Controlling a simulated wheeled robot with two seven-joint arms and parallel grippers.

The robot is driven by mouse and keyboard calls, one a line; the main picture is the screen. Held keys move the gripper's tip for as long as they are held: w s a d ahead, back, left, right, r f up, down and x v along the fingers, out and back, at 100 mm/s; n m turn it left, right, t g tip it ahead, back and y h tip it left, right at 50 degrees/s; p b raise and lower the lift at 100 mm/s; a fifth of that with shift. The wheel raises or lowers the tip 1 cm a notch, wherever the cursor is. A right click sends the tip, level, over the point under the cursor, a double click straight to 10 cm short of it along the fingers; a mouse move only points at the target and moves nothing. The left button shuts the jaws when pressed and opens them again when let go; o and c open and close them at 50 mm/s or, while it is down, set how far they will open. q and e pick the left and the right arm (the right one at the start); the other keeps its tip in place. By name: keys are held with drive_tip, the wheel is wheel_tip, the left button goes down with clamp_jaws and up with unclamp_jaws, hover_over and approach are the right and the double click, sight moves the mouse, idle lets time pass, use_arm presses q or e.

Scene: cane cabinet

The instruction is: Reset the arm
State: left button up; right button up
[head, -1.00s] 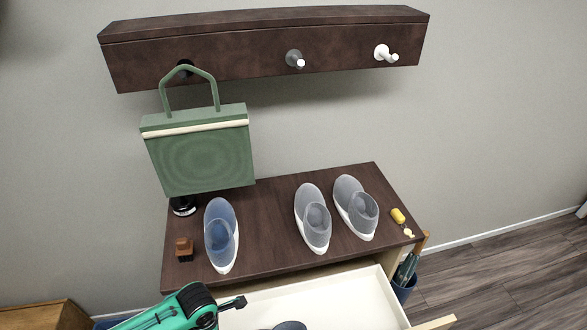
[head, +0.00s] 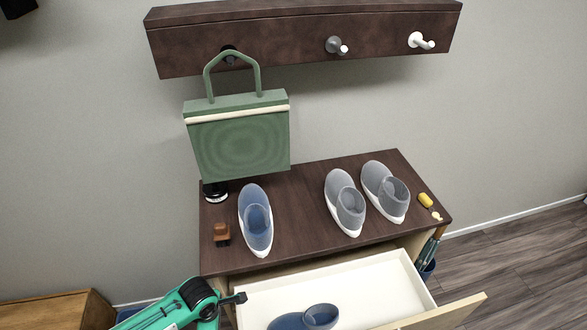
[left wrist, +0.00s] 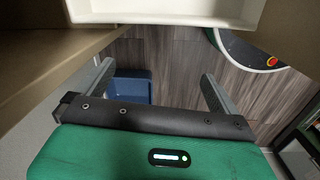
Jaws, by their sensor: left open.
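My left arm comes in at the bottom of the head view, in front of the cabinet (head: 300,255) and beside the left side of the open drawer (head: 400,286). Its gripper shows in the left wrist view (left wrist: 157,85) with the two fingers spread wide and nothing between them. Beyond the fingers are the floor and a blue bin (left wrist: 131,88); the pale drawer edge (left wrist: 165,12) crosses the top of that view. My right gripper is in neither view.
On the cabinet stand a blue shoe (head: 255,222), two grey shoes (head: 345,203) (head: 386,192), a brush (head: 221,235) and a yellow item (head: 426,200). A blue shoe (head: 305,318) lies in the drawer. A green bag (head: 238,140) hangs from the rack (head: 290,42).

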use_arm(q)
drive_tip(key=s+a+f+m+t, duration=0.1)
drive_tip(key=s+a+f+m, duration=0.15)
drive_tip(key=f, duration=0.45)
drive_tip(key=s+a+f+m, duration=0.1)
drive_tip(key=f+m, duration=0.3)
drive_tip(key=f, duration=0.3)
drive_tip(key=s+a+f+m+t, duration=0.1)
drive_tip(key=a+f+m, duration=0.1)
drive_tip(key=f+m, duration=0.35)
drive_tip(key=s+f+m, duration=0.4)
drive_tip(key=s+f, duration=0.3)
drive_tip(key=s, duration=0.7)
drive_tip(key=s+f+m+g, duration=0.1)
drive_tip(key=s+f+m, duration=0.4)
drive_tip(key=s, duration=1)
wheel_tip(320, 180, down, 3)
drive_tip(key=shift+s+r, duration=0.15)
